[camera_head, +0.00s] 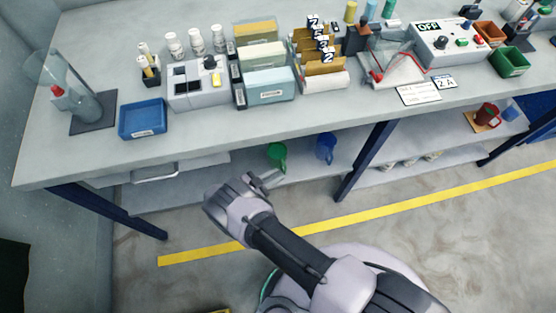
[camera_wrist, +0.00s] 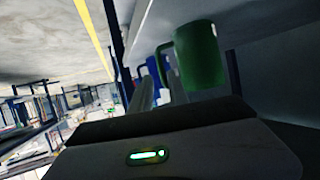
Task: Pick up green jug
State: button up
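The green jug (camera_head: 277,155) stands on the shelf under the workbench, with its handle on the right in the head view. In the wrist view the green jug (camera_wrist: 203,55) is large and close, tilted by the camera angle, with its handle toward the left. My gripper (camera_head: 262,181) is in front of and a little left of the jug in the head view, apart from it. In the wrist view my gripper's two fingers (camera_wrist: 159,91) show with a gap between them and nothing held. The jug's lower end is close to the fingers there; the exact distance cannot be told.
A blue jug (camera_head: 325,147) stands on the same shelf (camera_head: 222,178), right of the green one. The bench top (camera_head: 200,136) overhangs the shelf. A dark blue bench leg (camera_head: 365,160) stands to the right. A red mug (camera_head: 487,115) is farther right. The floor in front is clear.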

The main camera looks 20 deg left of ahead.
aim_at(285, 173)
jog(key=b+x, duration=0.1)
jog(key=x, duration=0.2)
jog(key=b+x, duration=0.1)
jog(key=x, duration=0.1)
jog(key=shift+w+d+r, duration=0.1)
jog(key=shift+w+d, duration=0.05)
jog(key=shift+w, duration=0.3)
grip_shut()
jog(key=shift+r, duration=0.1)
dwell(0.7)
